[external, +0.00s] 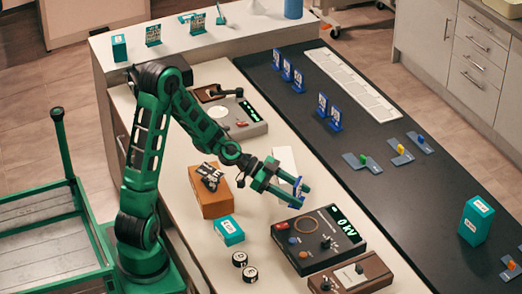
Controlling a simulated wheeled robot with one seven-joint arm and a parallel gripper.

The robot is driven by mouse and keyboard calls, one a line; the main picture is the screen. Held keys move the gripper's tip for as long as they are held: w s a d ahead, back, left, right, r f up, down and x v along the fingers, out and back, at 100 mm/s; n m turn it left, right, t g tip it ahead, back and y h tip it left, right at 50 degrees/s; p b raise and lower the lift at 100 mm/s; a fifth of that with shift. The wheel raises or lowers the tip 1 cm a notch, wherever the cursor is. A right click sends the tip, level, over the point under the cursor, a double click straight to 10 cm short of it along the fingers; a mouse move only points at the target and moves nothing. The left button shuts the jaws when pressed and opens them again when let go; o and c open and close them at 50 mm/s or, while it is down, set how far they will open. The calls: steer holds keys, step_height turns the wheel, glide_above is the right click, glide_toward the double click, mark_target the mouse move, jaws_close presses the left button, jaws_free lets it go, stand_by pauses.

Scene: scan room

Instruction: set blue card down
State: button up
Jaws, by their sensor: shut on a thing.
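My gripper (286,190) is shut on a small blue card (298,186) with a pale face. It holds the card above the cream worktop (175,160), just behind the dark control box reading 0 kV (318,238). The fingers hide part of the card, and I cannot tell its exact height. Several similar upright blue cards (335,119) stand in a row on the black bench (390,215), with a wider gap partway along. Flat blue-grey plates with a green (363,160), a yellow (400,149) and a blue knob (420,138) lie farther right.
A long white slotted strip (350,84) lies behind the upright cards. A brown box (209,197), a teal box (228,230) and two black round pieces (240,259) are near the arm. Another teal box (476,220) stands at right. The black bench's middle has free room.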

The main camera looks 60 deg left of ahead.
steer(key=s+r+m+g+h, duration=0.2)
steer(key=s+r+m+g, duration=0.25)
steer(key=s, duration=0.45)
steer(key=s+r+m+g+h, duration=0.2)
steer(key=s+r+m+g, duration=0.25)
steer(key=s, duration=0.35)
steer(key=shift+y, duration=0.3)
steer(key=shift+w+d+f, duration=0.3)
steer(key=shift+d+f, duration=1.7)
steer(key=shift+f, duration=0.7)
steer(key=shift+w+d+f, duration=0.35)
steer(key=shift+d+f, duration=1.65)
steer(key=shift+f, duration=0.65)
steer(key=shift+w+d+f, duration=0.3)
steer(key=shift+d+f, duration=1.7)
steer(key=shift+f, duration=0.7)
steer(key=shift+f, duration=0.6)
steer(key=o, duration=0.8)
